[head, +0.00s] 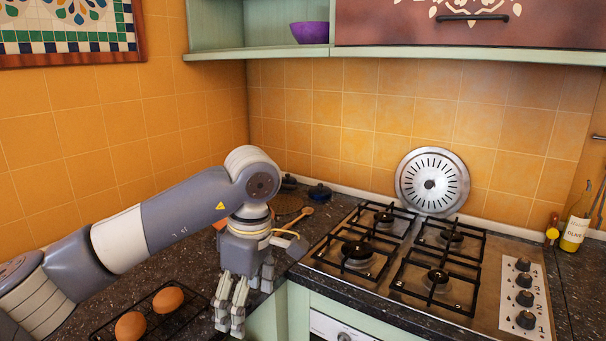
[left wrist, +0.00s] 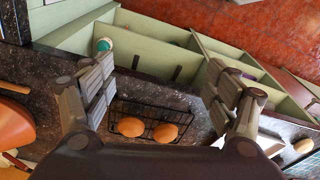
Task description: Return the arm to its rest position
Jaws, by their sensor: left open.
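My left arm comes in from the left in the head view. Its gripper (head: 242,300) points down at the counter's front edge, to the left of the stove. In the left wrist view the gripper (left wrist: 158,72) has its fingers spread wide with nothing between them. Two brown rounded items, perhaps rolls or eggs (head: 168,299), sit on a black wire rack (head: 189,331) left of the gripper. The rack also shows in the left wrist view (left wrist: 182,111). My right gripper is in neither view.
A gas stove (head: 390,253) with black grates fills the right counter. A round metal disc (head: 432,183) leans on the tiled wall behind it. A wooden spoon (head: 293,218) and dark lidded pots (head: 319,191) are behind the gripper. A bottle (head: 574,232) stands far right.

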